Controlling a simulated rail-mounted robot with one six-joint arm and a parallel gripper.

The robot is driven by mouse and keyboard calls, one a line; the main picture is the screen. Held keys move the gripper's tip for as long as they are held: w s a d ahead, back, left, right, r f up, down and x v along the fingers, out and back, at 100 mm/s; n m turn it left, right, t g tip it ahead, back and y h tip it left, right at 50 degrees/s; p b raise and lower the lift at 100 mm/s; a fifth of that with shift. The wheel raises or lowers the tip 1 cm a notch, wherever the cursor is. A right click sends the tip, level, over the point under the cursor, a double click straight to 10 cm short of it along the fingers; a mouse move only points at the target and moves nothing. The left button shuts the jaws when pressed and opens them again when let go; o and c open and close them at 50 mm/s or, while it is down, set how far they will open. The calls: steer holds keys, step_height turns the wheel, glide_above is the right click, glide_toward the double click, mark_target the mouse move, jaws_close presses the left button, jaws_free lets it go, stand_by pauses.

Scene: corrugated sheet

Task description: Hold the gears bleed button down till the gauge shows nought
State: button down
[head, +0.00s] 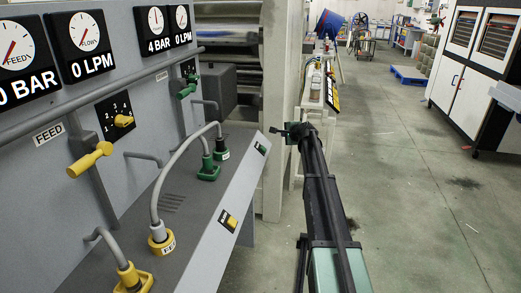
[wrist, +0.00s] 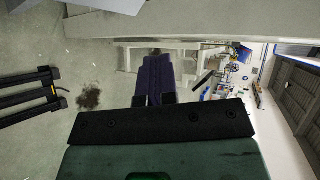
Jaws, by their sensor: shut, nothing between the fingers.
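The sloping grey panel has a green button plate (head: 262,149) near its far end, on the side away from the yellow FEED parts; its label is too small to read. A gauge (head: 156,20) above the far section reads 4 BAR, and the flow gauge (head: 181,17) beside it reads 0 LPM. My gripper (head: 283,132) is shut and empty, to the right of the green button plate and apart from it. Its closed fingers show in the wrist view (wrist: 155,80), with no button in sight there.
A yellow button plate (head: 229,220) sits nearer on the slope. A grey hose (head: 177,160) arches between yellow and green couplings. A yellow lever (head: 90,160) and green valve handle (head: 187,87) stick out of the panel. The floor to the right is open.

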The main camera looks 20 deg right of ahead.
mark_target(263, 149)
steer(key=w+a+f+b, duration=0.3)
steer(key=a+f+b, duration=0.2)
steer(key=f+b, duration=0.1)
steer(key=shift+w+f, duration=0.15)
steer(key=shift+w, duration=0.05)
stand_by(0.4)
steer(key=shift+a, duration=0.1)
stand_by(1.6)
steer(key=shift+w+a+f+b, duration=0.15)
steer(key=shift+a+f+b, duration=0.15)
steer(key=shift+b, duration=0.15)
steer(key=shift+w+a+f+b, duration=0.15)
steer(key=shift+a+f+b, duration=0.05)
steer(key=shift+f+b, duration=0.1)
stand_by(0.6)
steer(key=shift+r, duration=0.1)
stand_by(1.3)
steer(key=shift+s+d+r+p, duration=0.3)
steer(key=shift+d+r+p, duration=0.2)
steer(key=shift+p, duration=0.15)
